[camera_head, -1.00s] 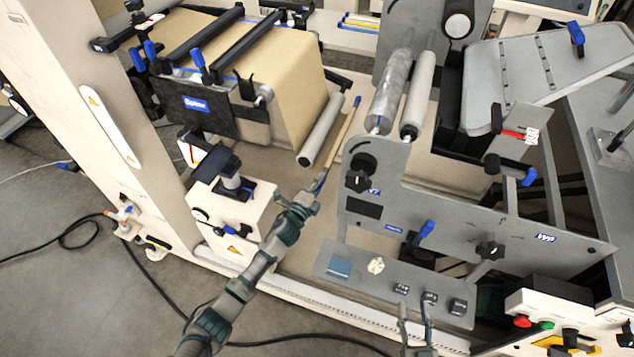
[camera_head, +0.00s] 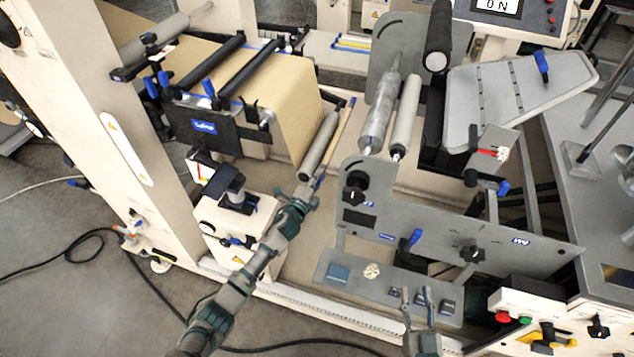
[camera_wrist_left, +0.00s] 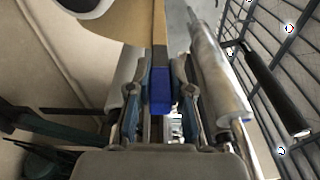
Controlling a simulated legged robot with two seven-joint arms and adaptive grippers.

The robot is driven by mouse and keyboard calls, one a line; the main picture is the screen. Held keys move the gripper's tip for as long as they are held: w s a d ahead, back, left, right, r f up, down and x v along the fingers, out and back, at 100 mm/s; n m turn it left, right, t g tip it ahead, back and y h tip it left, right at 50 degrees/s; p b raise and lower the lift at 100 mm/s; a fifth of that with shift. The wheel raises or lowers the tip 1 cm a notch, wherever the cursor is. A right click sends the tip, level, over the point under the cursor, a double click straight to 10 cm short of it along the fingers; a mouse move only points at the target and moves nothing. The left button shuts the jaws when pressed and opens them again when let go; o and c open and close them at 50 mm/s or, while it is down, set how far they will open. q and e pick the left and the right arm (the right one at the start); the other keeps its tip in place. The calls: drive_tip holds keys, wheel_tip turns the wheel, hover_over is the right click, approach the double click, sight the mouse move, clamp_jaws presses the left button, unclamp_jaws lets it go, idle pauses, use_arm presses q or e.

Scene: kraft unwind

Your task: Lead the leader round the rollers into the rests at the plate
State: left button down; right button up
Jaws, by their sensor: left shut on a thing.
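The leader is the tan kraft web (camera_head: 300,110), and its thin bar (camera_head: 338,138) with blue ends lies beside the lower grey roller (camera_head: 320,148). My left gripper (camera_head: 314,188) is shut on the near blue end of the bar, which shows between its fingers in the left wrist view (camera_wrist_left: 160,92). Two more rollers, one shiny (camera_head: 379,115) and one plain (camera_head: 405,118), stand right of the bar. The sloping grey plate (camera_head: 520,85) is further right; I cannot clearly make out its rests. My right gripper (camera_head: 416,296) is open and empty at the front panel.
A grey side frame (camera_head: 450,235) with black knobs stands between the right gripper and the rollers. A front panel (camera_head: 355,285) carries small buttons. A white post (camera_head: 110,130) rises at left. A dark wire grid (camera_wrist_left: 275,75) shows in the wrist view.

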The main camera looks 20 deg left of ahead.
use_arm(q)
wheel_tip(320, 180, up, 29)
drive_tip(key=p, duration=2.5)
drive_tip(key=shift+r+p, duration=0.15)
drive_tip(key=shift+p, duration=0.15)
use_arm(e)
wheel_tip(320, 180, up, 29)
drive_tip(key=t, duration=0.1)
drive_tip(key=shift+r, duration=0.1)
use_arm(q)
drive_tip(key=r, duration=0.2)
drive_tip(key=d+r, duration=0.1)
drive_tip(key=r, duration=0.2)
drive_tip(key=shift+d+p, duration=0.15)
drive_tip(key=shift+p, duration=0.15)
use_arm(e)
drive_tip(key=shift+r, duration=0.3)
